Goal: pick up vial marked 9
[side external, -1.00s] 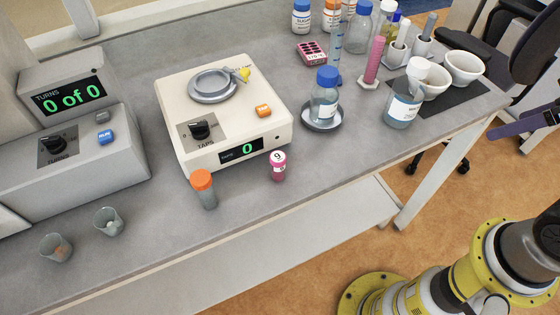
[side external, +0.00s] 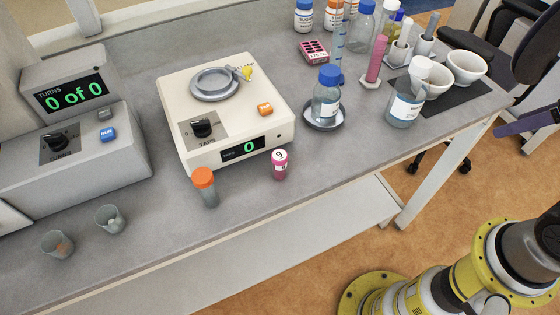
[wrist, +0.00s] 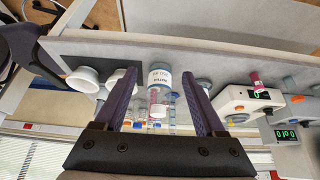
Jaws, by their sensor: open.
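The vial marked 9 (side external: 279,165) is a small pink vial with a white top bearing a 9. It stands upright on the grey bench, in front of the balance's right front corner. In the wrist view the pink vial (wrist: 256,80) shows at right, outside the jaws. My gripper (wrist: 158,74) is open, its two purple fingers spread with nothing held. A labelled bottle (wrist: 159,77) shows between the fingers but looks farther off. In the side view only part of my gripper shows at the right edge, well away from the vial.
An orange-capped vial (side external: 205,187) stands left of the pink vial, near the cream balance (side external: 225,105). Two small cups stand farther left. Bench in front of the pink vial is clear.

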